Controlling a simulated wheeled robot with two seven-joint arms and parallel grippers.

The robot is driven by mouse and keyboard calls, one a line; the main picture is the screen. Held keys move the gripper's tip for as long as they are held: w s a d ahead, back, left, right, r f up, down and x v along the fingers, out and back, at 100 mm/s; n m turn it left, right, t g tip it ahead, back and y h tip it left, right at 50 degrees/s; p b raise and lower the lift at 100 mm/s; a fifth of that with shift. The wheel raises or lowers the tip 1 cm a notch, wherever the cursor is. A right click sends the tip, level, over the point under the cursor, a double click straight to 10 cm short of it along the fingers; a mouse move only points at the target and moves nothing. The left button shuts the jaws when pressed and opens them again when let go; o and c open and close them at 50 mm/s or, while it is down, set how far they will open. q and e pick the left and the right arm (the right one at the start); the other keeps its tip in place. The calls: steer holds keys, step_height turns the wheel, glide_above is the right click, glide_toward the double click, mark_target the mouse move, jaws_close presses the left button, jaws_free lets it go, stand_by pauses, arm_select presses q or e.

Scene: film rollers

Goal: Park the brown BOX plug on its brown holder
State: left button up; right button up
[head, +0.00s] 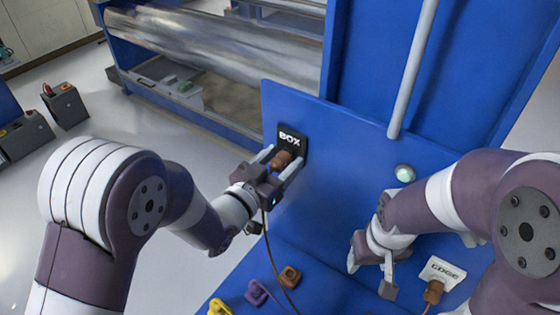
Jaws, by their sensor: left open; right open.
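The brown BOX plug (281,161) sits at the black socket plate marked BOX (292,138) on the blue panel. Its thin brown cable (268,240) hangs down past the holders. My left gripper (279,163) is open, with one finger on each side of the plug. Whether a finger touches the plug cannot be told. The brown holder (290,277) is on the lower blue surface, below the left gripper, and looks empty. My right gripper (372,272) is open and empty above the lower blue surface, left of the EDGE socket.
A purple holder (256,292) and a yellow holder (220,307) stand beside the brown one. A white EDGE socket (442,268) holds an orange-brown plug (433,291). A round pale button (404,173) and a grey pole (412,70) are at the right. A large metallic roller (220,45) is behind.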

mark_target(272, 170)
stand_by(0.8)
arm_select(q)
jaws_close()
steer(key=shift+v, duration=1.25)
steer(key=shift+s+a, duration=0.1)
steer(key=shift+v, duration=1.65)
steer(key=shift+f, duration=0.1)
